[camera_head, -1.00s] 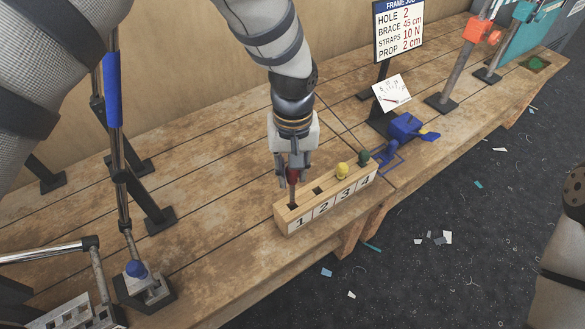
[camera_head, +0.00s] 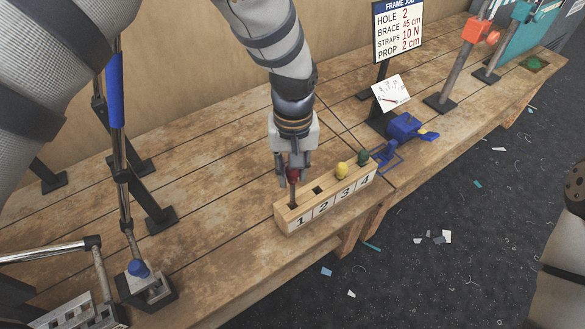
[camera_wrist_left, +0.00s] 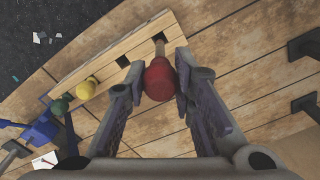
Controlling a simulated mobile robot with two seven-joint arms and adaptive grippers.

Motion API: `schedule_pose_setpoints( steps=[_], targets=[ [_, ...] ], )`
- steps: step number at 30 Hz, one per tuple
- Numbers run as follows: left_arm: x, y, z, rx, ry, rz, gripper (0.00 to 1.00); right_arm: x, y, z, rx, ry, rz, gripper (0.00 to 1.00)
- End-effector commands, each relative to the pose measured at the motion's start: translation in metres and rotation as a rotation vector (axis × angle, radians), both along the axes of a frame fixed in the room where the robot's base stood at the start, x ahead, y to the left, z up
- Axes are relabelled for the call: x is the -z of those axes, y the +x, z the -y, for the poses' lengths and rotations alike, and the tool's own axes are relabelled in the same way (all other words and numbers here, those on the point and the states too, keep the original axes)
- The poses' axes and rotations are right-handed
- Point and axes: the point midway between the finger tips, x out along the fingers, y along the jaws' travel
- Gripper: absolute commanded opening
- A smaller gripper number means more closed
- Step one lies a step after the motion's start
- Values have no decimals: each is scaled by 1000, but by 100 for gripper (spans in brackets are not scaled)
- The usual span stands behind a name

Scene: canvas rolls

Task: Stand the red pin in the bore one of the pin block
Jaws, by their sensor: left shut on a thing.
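The pin block (camera_head: 333,202) is a long wooden block on the bench, its front labelled 1 to 4. My left gripper (camera_head: 292,174) is shut on the red pin (camera_head: 293,172) above the end marked 1. The pin is upright and its thin shaft reaches down to bore one (camera_head: 292,206); I cannot tell how deep it goes. In the left wrist view the round red head (camera_wrist_left: 158,80) sits between the fingers. Bore two (camera_head: 318,190) is empty. A yellow pin (camera_head: 342,170) stands at 3 and a green pin (camera_head: 364,157) at 4.
A sign (camera_head: 398,30) reads hole 2, brace 45 cm, straps 10 N, prop 2 cm. A dial card (camera_head: 391,93) and a blue clamp-like tool (camera_head: 405,127) stand right of the block. A post with a blue sleeve (camera_head: 114,90) stands left.

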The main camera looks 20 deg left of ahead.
Motion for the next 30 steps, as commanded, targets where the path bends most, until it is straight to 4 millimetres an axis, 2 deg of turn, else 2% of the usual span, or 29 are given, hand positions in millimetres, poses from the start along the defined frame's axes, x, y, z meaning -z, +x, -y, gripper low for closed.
schedule_pose_setpoints(
  steps=[17,30],
  targets=[
    [1,0,0,0,0,-1,0,-2,2,0,0,0,7,40],
    [12,0,0,0,-1,-2,0,2,-2,0,0,0,-5,40]
  ],
)
